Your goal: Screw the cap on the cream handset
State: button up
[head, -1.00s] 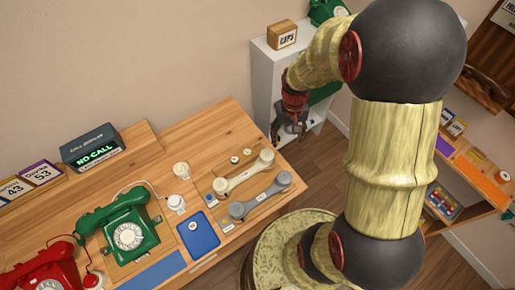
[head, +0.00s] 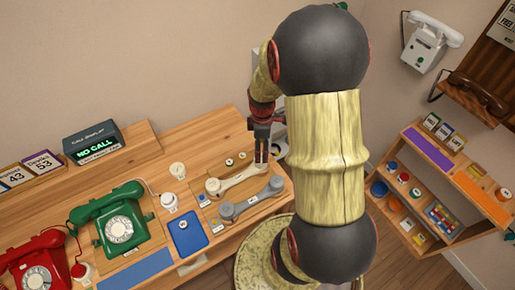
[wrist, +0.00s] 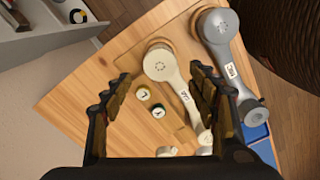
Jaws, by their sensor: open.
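The cream handset (head: 236,179) lies on a wooden board on the desk, beside the grey handset (head: 250,204). In the wrist view the cream handset (wrist: 181,96) shows a broad perforated end and a label on its grip. Two small round pieces with pale tops, possibly caps, sit beside it: one (wrist: 143,93) and another (wrist: 158,111). My gripper (head: 261,150) is over the right end of the cream handset in the head view. In the wrist view my gripper (wrist: 163,90) is open and empty, its fingers on either side of the handset and small pieces.
A blue tray (head: 187,236), a green phone (head: 120,228) and a red phone (head: 38,270) stand to the left. Cream pieces (head: 178,171) and (head: 169,202) stand left of the board. A shelf of coloured items (head: 428,200) is at the right.

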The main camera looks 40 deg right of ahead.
jog(key=shift+f+b, duration=1.9)
jog(key=shift+f, duration=1.1)
jog(key=n+p, duration=0.1)
jog(key=n, duration=0.3)
jog(key=shift+n, duration=0.4)
jog(key=shift+n+p, duration=0.3)
jog(key=shift+n, duration=0.1)
jog(key=n+p, duration=0.1)
jog(key=n, duration=0.3)
jog(key=shift+n, duration=0.4)
jog(key=c, duration=1.1)
